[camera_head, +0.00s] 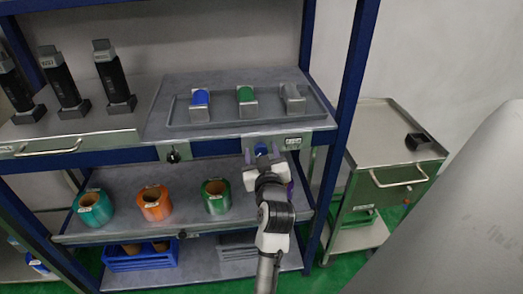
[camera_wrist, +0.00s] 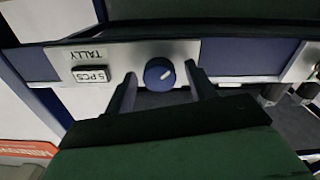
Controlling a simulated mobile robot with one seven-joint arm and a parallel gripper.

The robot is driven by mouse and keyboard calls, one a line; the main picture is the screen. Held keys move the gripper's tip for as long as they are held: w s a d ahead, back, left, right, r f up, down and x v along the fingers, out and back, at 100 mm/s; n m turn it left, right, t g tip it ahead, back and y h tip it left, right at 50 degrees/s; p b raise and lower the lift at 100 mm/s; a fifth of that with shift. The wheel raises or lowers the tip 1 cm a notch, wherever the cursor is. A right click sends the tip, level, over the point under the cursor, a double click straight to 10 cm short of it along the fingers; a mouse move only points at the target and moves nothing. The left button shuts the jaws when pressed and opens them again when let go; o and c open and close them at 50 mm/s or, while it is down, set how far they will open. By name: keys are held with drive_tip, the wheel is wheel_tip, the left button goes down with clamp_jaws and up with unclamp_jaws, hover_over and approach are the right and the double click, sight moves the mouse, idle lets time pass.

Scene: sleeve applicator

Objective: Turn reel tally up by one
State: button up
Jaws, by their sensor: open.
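The tally plate (camera_wrist: 125,56) is a pale metal strip on the blue shelf beam, upside down in the wrist view. It carries a TALLY label (camera_wrist: 87,54) and a small display (camera_wrist: 91,75) that reads 5 PCS. A round blue knob (camera_wrist: 160,74) with a short white mark sits on the plate. My gripper (camera_wrist: 163,82) is open, with one finger on each side of the knob and a visible gap to it on both sides. In the head view my gripper (camera_head: 262,154) is at the front edge of the upper shelf, by the plate (camera_head: 294,141).
A second plate with a black knob (camera_head: 173,154) is farther left on the same beam. Above is a tray (camera_head: 268,120) with blue, green and grey pieces. Teal, orange and green reels (camera_head: 216,197) stand on the shelf below. A blue upright (camera_head: 345,130) is close on the right.

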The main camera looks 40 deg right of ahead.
drive_tip(key=shift+w, duration=0.1)
drive_tip(key=c, duration=1)
drive_tip(key=shift+m, duration=0.3)
drive_tip(key=m+p, duration=0.1)
drive_tip(key=m, duration=0.3)
drive_tip(key=shift+m+p, duration=1)
drive_tip(key=shift+m, duration=1)
drive_tip(key=shift+d, duration=0.1)
drive_tip(key=o, duration=1)
